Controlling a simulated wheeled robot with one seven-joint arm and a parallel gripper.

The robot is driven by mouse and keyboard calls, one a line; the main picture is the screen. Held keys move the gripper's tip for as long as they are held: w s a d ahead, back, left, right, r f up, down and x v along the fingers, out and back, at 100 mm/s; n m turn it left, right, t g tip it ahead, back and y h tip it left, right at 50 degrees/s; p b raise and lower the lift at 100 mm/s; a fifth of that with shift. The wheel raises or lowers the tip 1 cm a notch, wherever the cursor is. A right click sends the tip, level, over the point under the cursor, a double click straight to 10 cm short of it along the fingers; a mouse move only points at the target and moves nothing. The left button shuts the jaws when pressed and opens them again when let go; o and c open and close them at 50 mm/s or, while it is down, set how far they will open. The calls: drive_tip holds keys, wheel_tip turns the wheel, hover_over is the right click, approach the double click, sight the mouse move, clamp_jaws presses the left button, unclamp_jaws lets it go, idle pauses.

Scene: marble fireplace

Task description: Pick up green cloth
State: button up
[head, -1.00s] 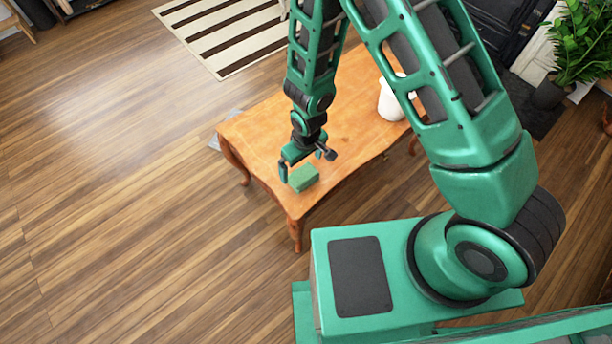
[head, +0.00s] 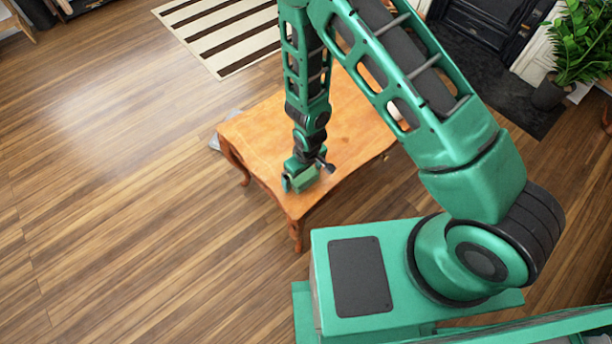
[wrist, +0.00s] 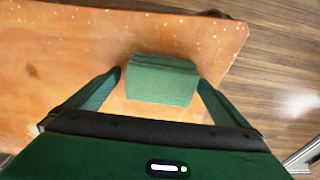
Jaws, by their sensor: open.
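The green cloth (wrist: 161,80) is a folded block on the wooden table, near a corner. In the head view the cloth (head: 305,178) shows at my gripper, partly covered by it. My gripper (head: 303,185) is low over the table. In the wrist view my gripper (wrist: 160,82) is open, with one finger on each side of the cloth. The fingertips reach beside the near part of the cloth, and small gaps seem to show on both sides. Whether the fingers touch the table cannot be told.
The wooden table (head: 262,135) has curved legs and a clear top around the cloth. A white object (head: 397,109) on it is mostly hidden behind my arm. A striped rug (head: 225,35) lies on the floor, and a potted plant (head: 580,50) stands at the upper right.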

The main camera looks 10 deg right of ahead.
drive_tip(key=c, duration=1.2)
drive_tip(key=shift+r, duration=0.1)
drive_tip(key=shift+w+r, duration=0.1)
drive_tip(key=shift+r, duration=0.7)
wheel_tip(320, 180, up, 3)
drive_tip(key=shift+f, duration=0.2)
drive_tip(key=a+r, duration=0.2)
drive_tip(key=a, duration=0.1)
drive_tip(key=s+a+r, duration=0.1)
drive_tip(key=a+r, duration=0.1)
drive_tip(key=a, duration=0.2)
drive_tip(key=s+a+r, duration=0.1)
drive_tip(key=a+r, duration=0.1)
drive_tip(key=a, duration=0.2)
drive_tip(key=shift+s+a+r, duration=0.2)
drive_tip(key=shift+a+r, duration=0.05)
drive_tip(key=shift+r, duration=0.1)
